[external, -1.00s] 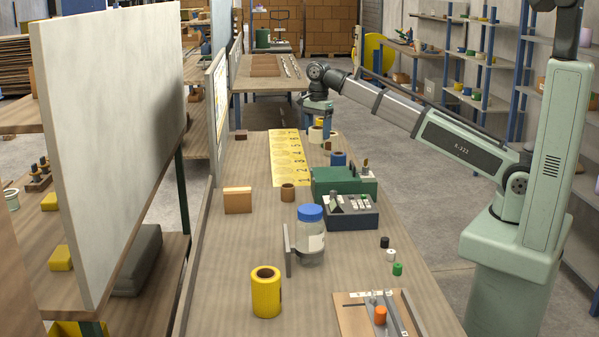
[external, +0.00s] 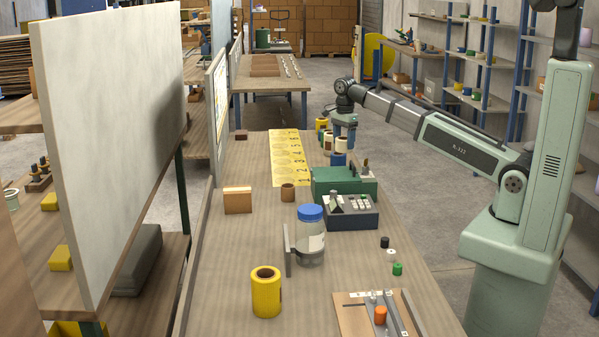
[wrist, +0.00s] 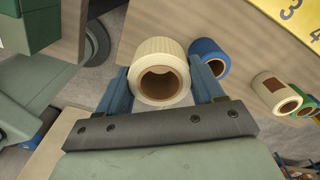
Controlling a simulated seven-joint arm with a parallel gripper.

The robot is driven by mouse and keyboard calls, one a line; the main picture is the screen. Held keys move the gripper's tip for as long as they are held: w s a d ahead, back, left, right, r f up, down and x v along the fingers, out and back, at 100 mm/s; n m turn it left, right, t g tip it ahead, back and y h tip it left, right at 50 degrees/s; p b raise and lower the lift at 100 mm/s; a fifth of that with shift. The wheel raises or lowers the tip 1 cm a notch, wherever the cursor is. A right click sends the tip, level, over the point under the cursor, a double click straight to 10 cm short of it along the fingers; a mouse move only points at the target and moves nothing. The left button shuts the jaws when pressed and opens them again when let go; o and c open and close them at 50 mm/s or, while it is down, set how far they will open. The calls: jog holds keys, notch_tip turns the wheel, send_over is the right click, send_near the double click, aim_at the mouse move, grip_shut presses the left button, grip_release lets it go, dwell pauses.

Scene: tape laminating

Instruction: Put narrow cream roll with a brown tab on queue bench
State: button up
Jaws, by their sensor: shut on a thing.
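My gripper (external: 342,138) is shut on a cream roll (wrist: 158,58) with a brown core, held between the two blue fingers. In the external view the held cream roll (external: 341,146) hangs below my gripper near the bench's right edge, just above a blue roll (external: 338,158). The wooden bench (external: 215,280) has a yellow numbered strip (external: 286,150) to the left of the gripper. I cannot tell for certain which surface is the queue bench.
A blue roll (wrist: 208,56) and another cream roll (wrist: 272,90) stand close to the held roll. A jar (external: 310,240) and a large yellow roll (external: 266,295) stand nearer.

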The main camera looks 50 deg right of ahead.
jog(key=shift+f, duration=6.2)
jog(key=shift+f, duration=0.1)
jog(key=o, duration=1)
jog(key=shift+o, duration=0.2)
notch_tip(320, 180, up, 12)
